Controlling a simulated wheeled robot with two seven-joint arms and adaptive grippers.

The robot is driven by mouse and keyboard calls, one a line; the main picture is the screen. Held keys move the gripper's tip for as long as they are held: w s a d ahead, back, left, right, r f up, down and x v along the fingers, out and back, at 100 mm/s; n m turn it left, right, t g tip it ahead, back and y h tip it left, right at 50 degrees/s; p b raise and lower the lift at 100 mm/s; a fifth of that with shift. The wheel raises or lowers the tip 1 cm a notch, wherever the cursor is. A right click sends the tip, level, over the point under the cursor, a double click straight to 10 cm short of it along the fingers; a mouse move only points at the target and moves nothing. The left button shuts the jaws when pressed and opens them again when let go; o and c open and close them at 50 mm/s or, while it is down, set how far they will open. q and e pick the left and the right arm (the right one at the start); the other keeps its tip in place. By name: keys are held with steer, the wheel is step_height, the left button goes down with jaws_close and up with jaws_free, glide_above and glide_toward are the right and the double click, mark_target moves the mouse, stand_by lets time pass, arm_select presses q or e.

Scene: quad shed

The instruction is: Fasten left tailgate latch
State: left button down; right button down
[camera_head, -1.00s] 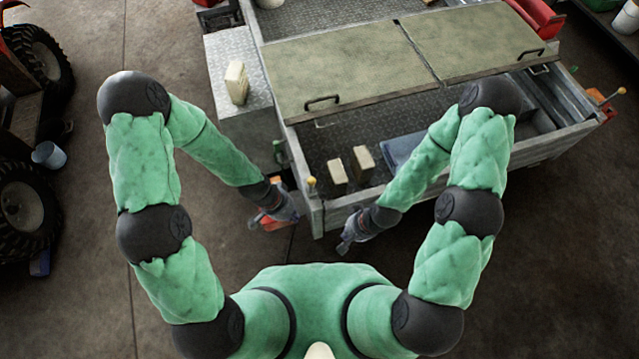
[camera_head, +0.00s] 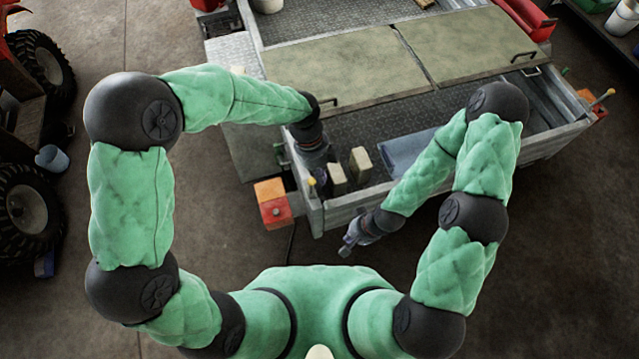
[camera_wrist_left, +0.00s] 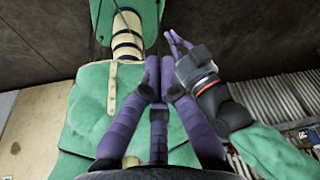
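The left tailgate latch (camera_head: 312,184), a small lever with a yellow knob, stands at the near left corner of the trailer. My left gripper (camera_head: 317,170) is over the trailer bed just beside this latch, with its fingers mostly hidden from the head. In the left wrist view its purple fingers (camera_wrist_left: 158,72) come together at the tips with nothing seen between them. The tailgate (camera_head: 350,208) spans the trailer's near edge. My right gripper (camera_head: 347,245) hangs in front of the tailgate, apart from it. It also shows in the left wrist view (camera_wrist_left: 178,45), its opening unclear.
Two pale blocks (camera_head: 360,165) stand in the bed close to my left gripper, beside a blue-grey item (camera_head: 405,150). A red and orange tail light (camera_head: 275,212) sticks out at the left corner. A second yellow-knobbed latch (camera_head: 609,92) is at the far right corner.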

arm_select(q)
steer(key=shift+d+r, duration=0.1)
steer(key=shift+r, duration=0.15)
steer(key=b, duration=0.3)
glide_above(311, 187)
steer(key=s+d, duration=0.2)
steer(key=w+a+x, duration=0.1)
steer(key=x, duration=0.8)
steer(key=shift+w+f, duration=0.3)
steer(key=shift+w, duration=0.05)
steer(key=shift+a, duration=0.15)
steer(key=shift+w+a+r+g+p, duration=0.15)
steer(key=shift+w+g+p, duration=0.25)
steer(key=shift+p, duration=0.05)
